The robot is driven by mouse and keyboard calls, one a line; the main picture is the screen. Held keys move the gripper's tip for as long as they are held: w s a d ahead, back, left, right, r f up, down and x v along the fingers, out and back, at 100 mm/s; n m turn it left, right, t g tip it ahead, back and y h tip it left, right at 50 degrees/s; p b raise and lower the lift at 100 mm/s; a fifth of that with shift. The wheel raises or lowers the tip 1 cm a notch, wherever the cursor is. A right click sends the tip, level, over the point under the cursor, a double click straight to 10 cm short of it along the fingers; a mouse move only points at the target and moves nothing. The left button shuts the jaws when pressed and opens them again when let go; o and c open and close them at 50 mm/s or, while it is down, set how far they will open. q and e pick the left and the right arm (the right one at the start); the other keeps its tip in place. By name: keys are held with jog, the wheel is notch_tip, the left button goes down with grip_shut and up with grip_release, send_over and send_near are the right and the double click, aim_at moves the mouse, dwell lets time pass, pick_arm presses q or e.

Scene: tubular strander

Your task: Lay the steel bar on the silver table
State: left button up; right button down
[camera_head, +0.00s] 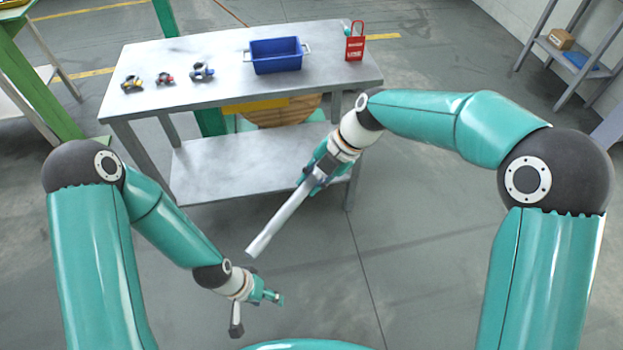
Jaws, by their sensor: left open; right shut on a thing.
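The steel bar (276,222) is a long pale metal bar. My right gripper (318,177) is shut on its upper end, and the bar slants down to the left in the air in front of the table. The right gripper is in front of the table's near edge, by the right part of the lower shelf in the picture. My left gripper (257,314) is open and empty, low in the view, below the bar's free end and apart from it.
On the table stand a blue bin (276,57), a red lockout holder (355,45) and several small coloured items (165,78) at the left. A shelf rack with a cardboard box (561,39) stands far right; green machinery (38,85) is at left.

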pick_arm(q)
jog(key=s+f+n, duration=0.1)
jog(key=n, duration=0.1)
jog(key=shift+s+f+n, duration=0.1)
jog(key=shift+s+n, duration=0.2)
jog(key=shift+s, duration=0.1)
jog(key=shift+w, duration=0.2)
